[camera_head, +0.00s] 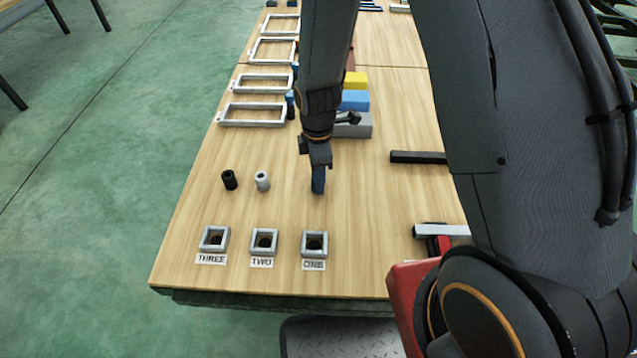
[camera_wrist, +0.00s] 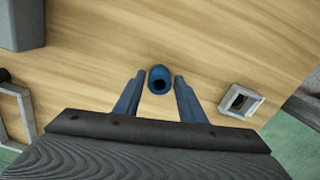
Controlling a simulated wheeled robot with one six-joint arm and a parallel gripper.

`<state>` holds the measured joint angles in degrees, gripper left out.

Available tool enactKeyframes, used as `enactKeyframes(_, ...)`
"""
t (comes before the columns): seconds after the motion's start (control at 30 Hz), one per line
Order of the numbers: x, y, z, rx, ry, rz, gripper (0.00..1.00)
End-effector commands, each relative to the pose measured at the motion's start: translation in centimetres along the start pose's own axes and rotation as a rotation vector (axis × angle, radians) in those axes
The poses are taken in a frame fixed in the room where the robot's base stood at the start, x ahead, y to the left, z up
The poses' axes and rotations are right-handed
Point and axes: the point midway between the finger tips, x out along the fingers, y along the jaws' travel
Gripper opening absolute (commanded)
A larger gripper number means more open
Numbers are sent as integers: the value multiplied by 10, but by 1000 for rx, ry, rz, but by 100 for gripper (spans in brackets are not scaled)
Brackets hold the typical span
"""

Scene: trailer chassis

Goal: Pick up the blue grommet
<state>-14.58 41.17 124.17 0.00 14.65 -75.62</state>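The blue grommet (camera_wrist: 160,79) stands on the wooden table in the wrist view, a short hollow cylinder with a dark hole in its top. My gripper (camera_wrist: 158,85) is open, with one finger on each side of the grommet near the fingertips. A narrow gap shows on both sides, so the fingers do not appear to touch it. In the head view my gripper (camera_head: 318,188) points down at the table behind the holder marked ONE. The grommet cannot be told apart from the blue fingers there.
Black (camera_head: 229,180) and white (camera_head: 262,181) grommets stand left of my gripper. Square holders marked THREE (camera_head: 206,250), TWO (camera_head: 254,253) and ONE (camera_head: 305,255) line the front edge. A grey block (camera_head: 357,130) and several rectangular frames lie farther back. A black bar (camera_head: 418,157) lies to the right.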

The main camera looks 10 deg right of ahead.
Motion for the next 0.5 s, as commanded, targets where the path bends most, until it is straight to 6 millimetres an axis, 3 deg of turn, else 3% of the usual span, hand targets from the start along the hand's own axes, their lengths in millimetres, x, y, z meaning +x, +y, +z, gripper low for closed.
enactKeyframes(0.03, 0, 0, 0, 0, 0, 0, 28)
enactKeyframes(0.17, 0, 0, 0, 0, 0, 0, 6)
enactKeyframes(0.5, -8, 1, 0, 0, 0, 2, 5)
